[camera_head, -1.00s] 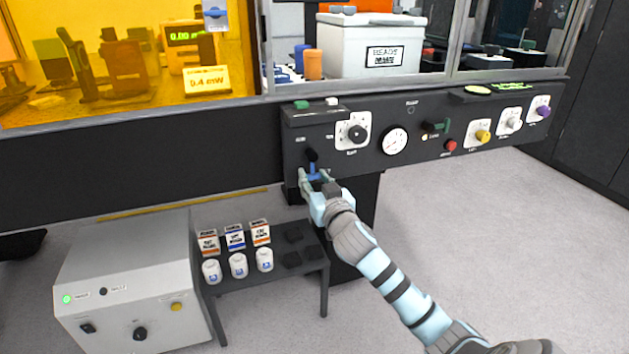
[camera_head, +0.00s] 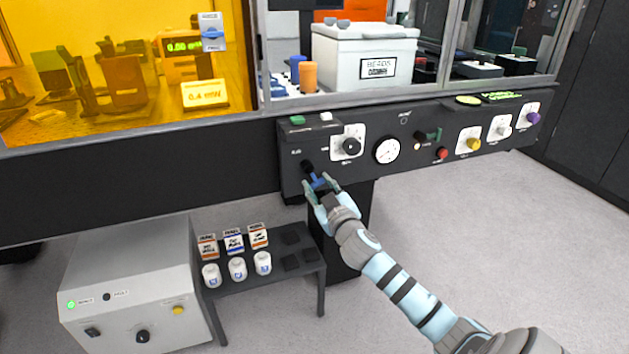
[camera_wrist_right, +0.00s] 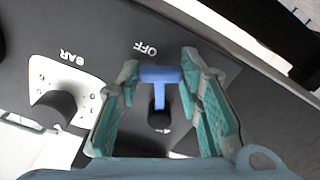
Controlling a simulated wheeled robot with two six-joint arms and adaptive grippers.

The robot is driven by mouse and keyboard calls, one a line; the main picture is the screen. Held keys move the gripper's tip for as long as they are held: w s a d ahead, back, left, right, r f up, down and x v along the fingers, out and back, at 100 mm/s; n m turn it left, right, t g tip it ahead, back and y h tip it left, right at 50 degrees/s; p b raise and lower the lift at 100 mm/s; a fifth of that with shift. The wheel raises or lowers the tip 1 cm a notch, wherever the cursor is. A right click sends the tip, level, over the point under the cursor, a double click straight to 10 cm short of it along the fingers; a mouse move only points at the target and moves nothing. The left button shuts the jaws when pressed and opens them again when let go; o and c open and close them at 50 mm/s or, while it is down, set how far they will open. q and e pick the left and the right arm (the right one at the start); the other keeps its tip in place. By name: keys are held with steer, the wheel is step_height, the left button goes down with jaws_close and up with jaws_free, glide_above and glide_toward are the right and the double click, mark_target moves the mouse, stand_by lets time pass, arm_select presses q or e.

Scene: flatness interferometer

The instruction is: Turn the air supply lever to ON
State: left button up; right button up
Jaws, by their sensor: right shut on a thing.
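The air supply lever (camera_head: 319,181) has a blue T-shaped handle on a dark pivot, low on the left part of the black control panel (camera_head: 292,182). My right gripper (camera_head: 321,185) is at the handle, shut on it. In the right wrist view the blue crossbar (camera_wrist_right: 160,75) lies between the two green-padded fingertips (camera_wrist_right: 160,72), and the stem runs down to a dark hub. An OFF label (camera_wrist_right: 146,48) is printed just beyond the crossbar. In the head view the handle slants down to the right from its pivot. My left gripper is not in view.
A black regulator knob (camera_head: 351,147) and a round gauge (camera_head: 388,150) sit right of the lever. More coloured knobs line the panel. Below stand a small dark table (camera_head: 290,272) with boxes and white containers, and a grey cabinet (camera_head: 130,290). Open floor lies right.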

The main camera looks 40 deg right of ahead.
mark_target(326, 160)
steer(key=r+n+p, duration=0.1)
steer(key=n+p, duration=0.1)
steer(key=d+r+n+p, duration=0.1)
steer(key=n, duration=0.1)
steer(key=s+d+n+p, duration=0.1)
steer(key=n+p, duration=0.1)
steer(key=n, duration=0.1)
steer(key=shift+d+r+p, duration=0.2)
steer(key=shift+r+p, duration=0.15)
steer(key=shift+r, duration=0.05)
steer(key=n, duration=0.1)
steer(key=r+n+p, duration=0.1)
steer(key=n+p, duration=0.1)
steer(key=shift+d+r+n, duration=0.2)
steer(key=shift+d+n, duration=0.05)
steer(key=shift+n, duration=0.05)
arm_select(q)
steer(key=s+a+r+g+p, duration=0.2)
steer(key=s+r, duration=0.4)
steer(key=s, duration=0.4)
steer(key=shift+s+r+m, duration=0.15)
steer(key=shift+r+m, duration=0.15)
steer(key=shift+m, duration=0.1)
arm_select(e)
steer(key=shift+r+n, duration=0.35)
steer(key=shift+n, duration=0.65)
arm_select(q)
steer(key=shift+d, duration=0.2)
